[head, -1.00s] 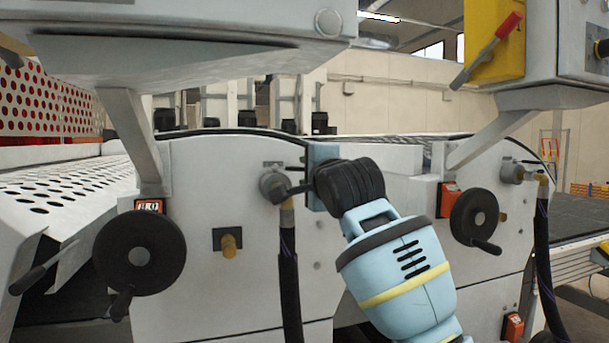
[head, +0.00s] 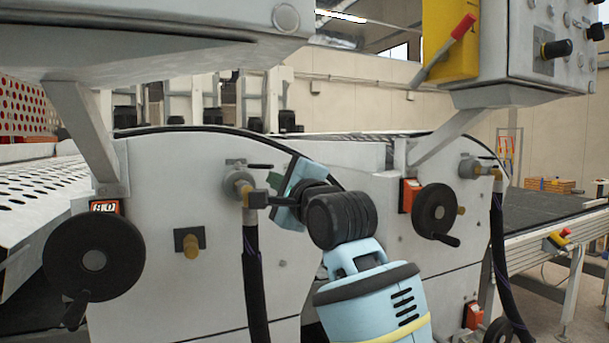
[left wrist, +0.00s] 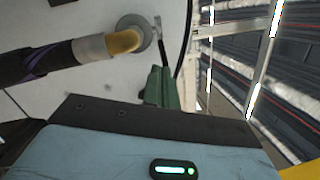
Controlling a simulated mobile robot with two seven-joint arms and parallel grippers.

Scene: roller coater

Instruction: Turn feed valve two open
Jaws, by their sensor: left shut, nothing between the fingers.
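Two hose-fed valves show on the machine's side plates in the head view. The left valve (head: 238,186) has a round grey body, a brass fitting and a black hose. The right valve (head: 469,168) is similar; I see no label saying which is number two. My left gripper (head: 288,181), light blue with dark green fingers, is shut and empty just right of the left valve. In the left wrist view the green fingers (left wrist: 160,88) are below the valve's round flange (left wrist: 134,30), and I cannot tell whether they touch its lever. My right gripper is out of view.
Black handwheels (head: 94,258) and (head: 436,212) stand out from the plates, beside orange counters. A brass knob (head: 190,244) is between the left handwheel and the hose (head: 256,285). A grey housing overhangs at top left. A control box with a yellow switch panel (head: 452,38) is at upper right.

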